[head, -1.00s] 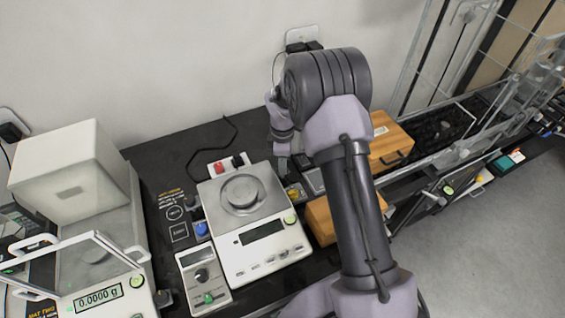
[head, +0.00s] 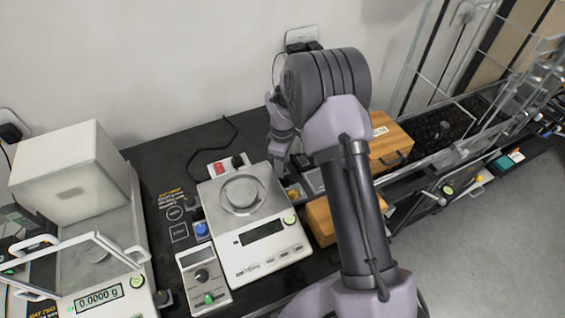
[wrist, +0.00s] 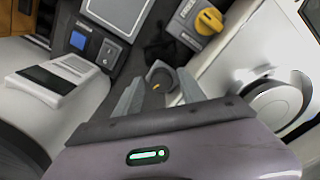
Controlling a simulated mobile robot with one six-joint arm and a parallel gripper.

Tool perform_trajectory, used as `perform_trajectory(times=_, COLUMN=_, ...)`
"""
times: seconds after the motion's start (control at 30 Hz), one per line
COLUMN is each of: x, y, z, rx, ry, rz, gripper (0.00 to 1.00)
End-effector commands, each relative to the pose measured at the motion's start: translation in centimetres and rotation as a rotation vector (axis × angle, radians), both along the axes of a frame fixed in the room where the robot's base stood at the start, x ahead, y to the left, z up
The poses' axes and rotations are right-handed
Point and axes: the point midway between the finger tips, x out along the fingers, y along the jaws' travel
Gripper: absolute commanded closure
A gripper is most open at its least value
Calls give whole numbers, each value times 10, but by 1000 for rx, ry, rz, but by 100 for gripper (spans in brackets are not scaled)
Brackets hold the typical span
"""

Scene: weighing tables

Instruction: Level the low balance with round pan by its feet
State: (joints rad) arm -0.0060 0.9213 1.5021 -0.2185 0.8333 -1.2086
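The low white balance (head: 265,262) stands on the dark table, its round grey pan (head: 240,194) on top and its display (head: 262,231) dark. My gripper (head: 281,150) is lowered behind the balance's back right corner, partly hidden by my arm. In the wrist view my gripper (wrist: 158,92) is open. The pan (wrist: 280,102) lies to the right there. The bubble's exact centring is too small to read.
A taller balance (head: 97,297) with an open glass lid stands left. A wooden box (head: 388,145) stands right.

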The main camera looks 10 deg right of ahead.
Motion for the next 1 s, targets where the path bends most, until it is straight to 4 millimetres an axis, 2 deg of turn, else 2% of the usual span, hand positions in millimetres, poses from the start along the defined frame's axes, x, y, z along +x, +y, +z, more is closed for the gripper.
perform_trajectory(times=0.33, x=-1, y=1, z=-1, rx=1, ry=4, rz=26, gripper=48)
perform_trajectory(times=0.43, x=-1, y=1, z=-1, rx=1, ry=4, rz=153, gripper=48)
perform_trajectory(times=0.5, x=-1, y=1, z=-2, rx=0, ry=3, rz=308, gripper=48)
perform_trajectory(times=0.6, x=0, y=1, z=34, rx=0, ry=-1, rz=326, gripper=48)
perform_trajectory(times=1.0, x=0, y=0, z=147, rx=0, ry=-1, rz=322, gripper=48)
